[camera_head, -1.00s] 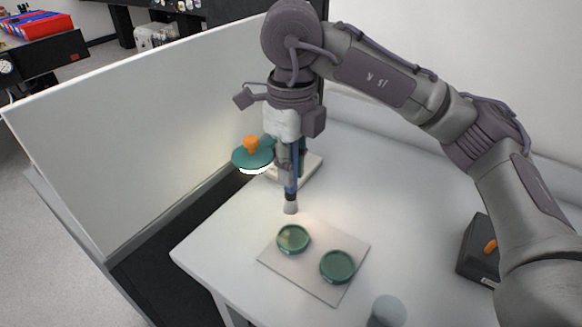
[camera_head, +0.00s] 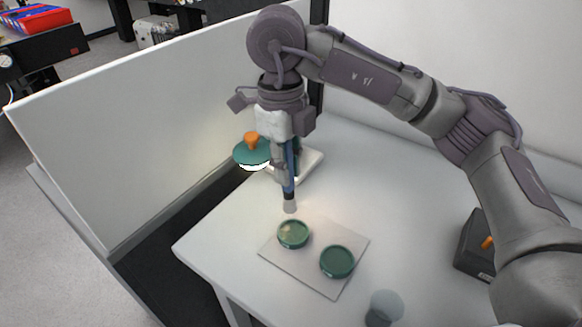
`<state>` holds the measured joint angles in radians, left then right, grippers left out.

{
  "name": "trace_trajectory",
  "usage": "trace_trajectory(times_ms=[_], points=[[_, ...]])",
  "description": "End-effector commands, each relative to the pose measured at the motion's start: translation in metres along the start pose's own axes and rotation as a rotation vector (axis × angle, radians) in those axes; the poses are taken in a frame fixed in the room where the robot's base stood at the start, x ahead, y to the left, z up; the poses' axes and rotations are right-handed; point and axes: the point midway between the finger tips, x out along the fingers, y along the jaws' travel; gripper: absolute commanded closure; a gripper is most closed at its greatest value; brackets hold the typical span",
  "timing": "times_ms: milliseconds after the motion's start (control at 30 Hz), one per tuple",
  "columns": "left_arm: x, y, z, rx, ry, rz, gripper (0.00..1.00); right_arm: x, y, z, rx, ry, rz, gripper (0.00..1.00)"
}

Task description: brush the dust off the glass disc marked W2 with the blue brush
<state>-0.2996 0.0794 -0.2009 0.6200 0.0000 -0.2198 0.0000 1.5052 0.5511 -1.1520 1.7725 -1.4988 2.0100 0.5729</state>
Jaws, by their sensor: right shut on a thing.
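My right gripper (camera_head: 286,160) points down and is shut on the blue brush (camera_head: 290,188). The brush hangs upright with its pale bristles (camera_head: 290,206) downward, just behind the left disc in the picture. Two green-rimmed glass discs lie on a pale square mat: the left disc (camera_head: 293,234) looks speckled with lighter dust, and the right disc (camera_head: 337,262) looks darker and cleaner. The markings on the discs are too small to read, so I cannot tell which is W2. My left gripper is not in view.
A teal lamp-like instrument head with an orange knob (camera_head: 251,141) stands behind the brush on a white base (camera_head: 311,160). A dark box with an orange switch (camera_head: 476,247) is at the right. A greyish round object (camera_head: 385,305) stands at the front. A pale partition (camera_head: 150,130) borders the left.

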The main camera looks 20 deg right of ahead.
Motion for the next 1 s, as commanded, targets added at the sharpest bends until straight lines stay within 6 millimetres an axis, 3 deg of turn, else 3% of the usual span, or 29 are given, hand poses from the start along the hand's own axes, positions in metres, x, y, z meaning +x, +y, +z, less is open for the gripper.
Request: trace_trajectory(times_ms=[433, 1000], points=[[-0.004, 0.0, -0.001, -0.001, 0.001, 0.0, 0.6, 0.034, 0.001, 0.019, 0.0, 0.12, 0.0, 1.0], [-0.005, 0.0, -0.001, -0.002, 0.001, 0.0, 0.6, 0.04, 0.001, 0.021, 0.001, 0.138, -0.001, 1.0]])
